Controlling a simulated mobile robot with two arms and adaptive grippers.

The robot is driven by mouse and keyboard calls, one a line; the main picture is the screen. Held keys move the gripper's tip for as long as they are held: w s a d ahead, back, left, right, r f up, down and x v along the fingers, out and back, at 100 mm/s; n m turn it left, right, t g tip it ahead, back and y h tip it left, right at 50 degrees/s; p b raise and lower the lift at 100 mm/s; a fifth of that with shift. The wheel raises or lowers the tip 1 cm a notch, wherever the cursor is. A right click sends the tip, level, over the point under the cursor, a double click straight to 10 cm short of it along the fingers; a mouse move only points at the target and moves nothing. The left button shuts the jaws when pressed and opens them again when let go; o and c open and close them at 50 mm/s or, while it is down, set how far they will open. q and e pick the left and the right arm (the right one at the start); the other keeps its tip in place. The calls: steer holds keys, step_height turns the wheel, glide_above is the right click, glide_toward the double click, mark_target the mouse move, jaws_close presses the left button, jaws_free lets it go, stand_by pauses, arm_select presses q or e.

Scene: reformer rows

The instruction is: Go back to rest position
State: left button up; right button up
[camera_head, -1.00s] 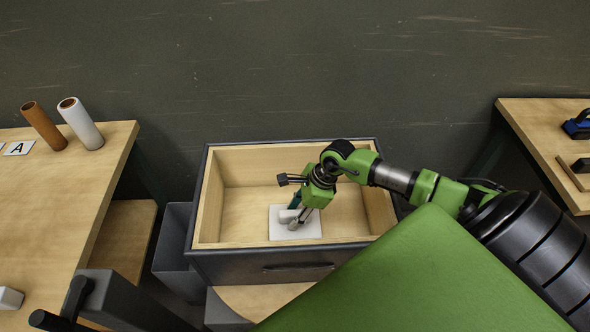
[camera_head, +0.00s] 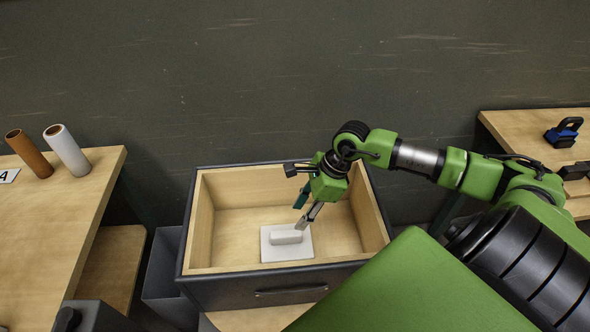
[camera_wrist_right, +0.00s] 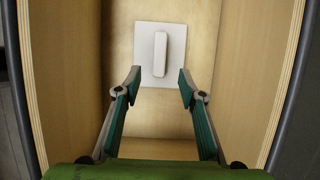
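My right gripper (camera_head: 304,212) hangs over the open wooden drawer (camera_head: 340,235) in the head view. In the right wrist view the two fingers (camera_wrist_right: 158,80) are spread apart with nothing between them. A white plate with a raised white handle (camera_head: 287,246) lies flat on the drawer floor, just left of and below the fingertips in the head view. The white plate also shows in the right wrist view (camera_wrist_right: 147,75), beyond the fingertips. My left gripper is not in view.
A wooden table at left (camera_head: 50,240) holds a brown tube (camera_head: 30,154) and a white tube (camera_head: 68,150). A table at right (camera_head: 510,130) holds a blue and black object (camera_head: 563,132). A grey bin (camera_head: 163,270) stands left of the drawer. Room above the drawer is free.

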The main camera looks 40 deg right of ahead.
steer(key=shift+s+d+r, duration=0.1)
steer(key=shift+d+r, duration=0.05)
steer(key=shift+r, duration=0.25)
